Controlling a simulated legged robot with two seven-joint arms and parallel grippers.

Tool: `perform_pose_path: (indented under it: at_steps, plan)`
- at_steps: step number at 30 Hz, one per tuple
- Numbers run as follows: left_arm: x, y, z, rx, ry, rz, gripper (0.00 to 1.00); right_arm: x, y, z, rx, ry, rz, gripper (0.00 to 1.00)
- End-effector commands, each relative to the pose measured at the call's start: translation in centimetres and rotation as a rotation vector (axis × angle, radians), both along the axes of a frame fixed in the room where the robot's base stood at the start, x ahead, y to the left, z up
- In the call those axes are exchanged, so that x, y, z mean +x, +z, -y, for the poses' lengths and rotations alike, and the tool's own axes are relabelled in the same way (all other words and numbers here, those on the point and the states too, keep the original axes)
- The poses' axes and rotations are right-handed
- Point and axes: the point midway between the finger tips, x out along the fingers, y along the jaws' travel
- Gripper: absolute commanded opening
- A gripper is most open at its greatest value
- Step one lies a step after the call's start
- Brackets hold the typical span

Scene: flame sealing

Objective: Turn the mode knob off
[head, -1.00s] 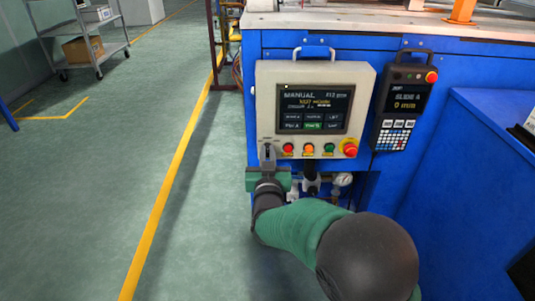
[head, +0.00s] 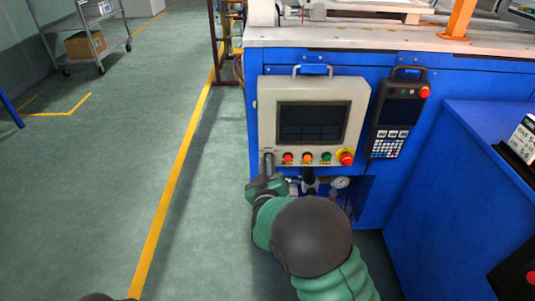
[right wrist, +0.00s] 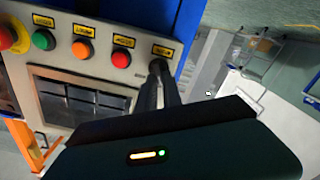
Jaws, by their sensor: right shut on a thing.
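The mode knob (right wrist: 157,66) is a small black knob under a yellow label, at the end of the button row on the beige control panel (head: 358,95). My right gripper (right wrist: 160,82) is shut on the knob, its two dark fingers close together around it. In the head view the right gripper (head: 267,162) is at the panel's lower left corner and hides most of the knob. The panel screen (head: 312,122) is dark. My left gripper is not in view.
Red (head: 288,158), orange (head: 307,158) and green (head: 326,158) buttons and a red emergency stop (head: 346,158) sit right of the knob. A hand pendant (head: 398,110) with a dark screen hangs on the blue machine (head: 460,85).

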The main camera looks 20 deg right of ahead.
Motion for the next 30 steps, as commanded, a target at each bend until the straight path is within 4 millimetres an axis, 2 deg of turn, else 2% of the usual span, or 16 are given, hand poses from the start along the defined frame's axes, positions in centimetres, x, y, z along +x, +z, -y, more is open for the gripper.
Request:
perform_pose_path:
  at_steps: [1, 3, 12, 30]
  plan:
    - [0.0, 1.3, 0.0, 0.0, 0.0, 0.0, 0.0, 0.0, 0.5, -0.3, -0.035, 0.005, -0.014, 0.0]
    - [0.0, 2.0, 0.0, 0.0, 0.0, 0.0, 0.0, 0.0, 0.4, -0.3, -0.086, 0.004, -0.027, 0.0]
    - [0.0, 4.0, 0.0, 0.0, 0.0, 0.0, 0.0, 0.1, 0.0, -0.5, -0.241, 0.005, -0.071, 0.0]
    - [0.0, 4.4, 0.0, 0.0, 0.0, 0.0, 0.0, 0.1, -0.4, -0.6, -0.295, 0.008, -0.088, 0.0]
